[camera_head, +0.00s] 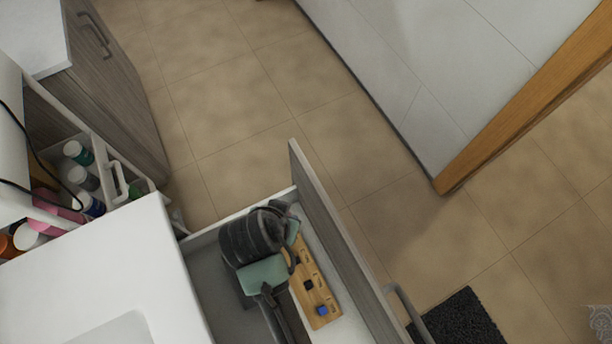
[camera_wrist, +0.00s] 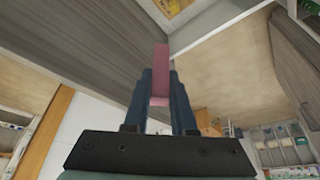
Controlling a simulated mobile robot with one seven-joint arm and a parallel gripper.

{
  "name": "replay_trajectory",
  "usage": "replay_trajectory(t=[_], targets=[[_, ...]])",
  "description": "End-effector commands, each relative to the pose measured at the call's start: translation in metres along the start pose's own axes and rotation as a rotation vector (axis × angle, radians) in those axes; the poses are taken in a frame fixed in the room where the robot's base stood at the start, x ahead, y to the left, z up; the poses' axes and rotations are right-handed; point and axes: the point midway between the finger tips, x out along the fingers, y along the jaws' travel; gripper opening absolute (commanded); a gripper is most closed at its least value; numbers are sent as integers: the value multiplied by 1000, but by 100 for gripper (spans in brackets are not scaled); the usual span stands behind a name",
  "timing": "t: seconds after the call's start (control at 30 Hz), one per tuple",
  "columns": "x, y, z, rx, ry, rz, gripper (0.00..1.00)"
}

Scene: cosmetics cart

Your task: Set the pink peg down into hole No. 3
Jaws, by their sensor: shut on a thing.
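My gripper (camera_wrist: 160,74) is shut on the pink peg (camera_wrist: 162,56) in the wrist view. The peg is a slim pink bar that sticks out past the dark fingertips. A light wooden board (camera_head: 320,294) with dark square holes lies in the open drawer in the head view. A blue peg (camera_head: 322,311) stands at its near end. Part of the board (camera_wrist: 183,8) also shows at the top of the wrist view, apart from the peg. In the head view my arm hides the gripper, the pink peg and the board's left side. The hole numbers are too small to read.
The drawer's tall front panel (camera_head: 335,235) rises close to the right of the board. A white countertop (camera_head: 100,270) lies at the left. A cart (camera_head: 130,168) with several bottles stands at the far left.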

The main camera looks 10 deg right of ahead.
Motion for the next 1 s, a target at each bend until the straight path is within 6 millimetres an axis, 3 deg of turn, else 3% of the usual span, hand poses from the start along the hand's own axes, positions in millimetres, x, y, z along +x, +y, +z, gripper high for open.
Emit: replay_trajectory(t=[0.03, 0.4, 0.6, 0.83, 1.0], targets=[[24, 1, 13, 49, -1, 23, 0], [99, 14, 68, 463, -1, 193, 0], [122, 20, 86, 626, -1, 262, 0], [137, 22, 96, 698, -2, 292, 0], [166, 23, 109, 699, -2, 295, 0]])
